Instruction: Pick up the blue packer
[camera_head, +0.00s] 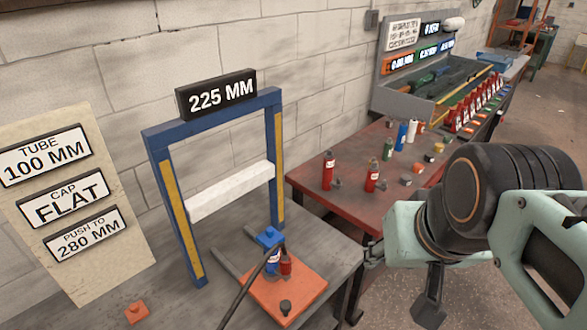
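A small blue block with a raised knob (269,237), which looks like the blue packer, sits on the bench at the back edge of an orange plate (290,295), near the foot of the blue frame's right post. A small red item (286,265) and a blue-and-white item (272,259) stand close in front of it. A dark rod or cable crosses in front of these items. My gripper (403,275) is at the right, well apart from the blue block, in front of the red table. Its fingers are seen unclearly, so its opening cannot be told.
The blue frame (161,150) with a white crossbar (230,192) stands upright behind the plate. A small orange block (136,311) lies on the bench at front left. The red table (325,205) holds several bottles and small blocks. Bare bench (205,305) shows left of the plate.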

